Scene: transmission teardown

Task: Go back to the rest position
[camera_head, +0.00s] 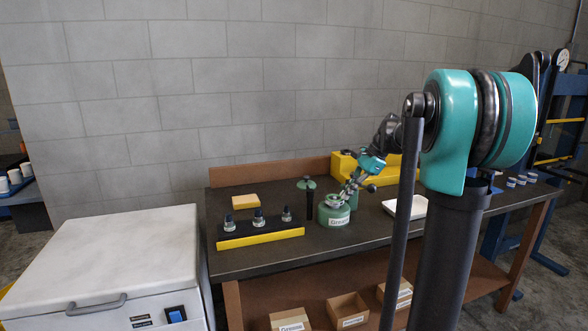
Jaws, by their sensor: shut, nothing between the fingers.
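My gripper (345,194) is at the end of my teal and dark arm, over the middle of the workbench (260,262). Its fingers point down and to the left and look shut and empty. They overlap the upper right of a green grease container (334,213) in the picture; I cannot tell whether they touch it. A dark cylinder with a green top (306,190) stands just left of the container. My large arm joint and column hide the right part of the bench.
A dark rack with a yellow front (260,234) holds several fittings. A yellow sponge-like block (245,201) lies behind it. A white tray (410,208) and a yellow housing (375,172) are near my arm. Labelled boxes (347,310) sit below. A white machine (105,255) stands left.

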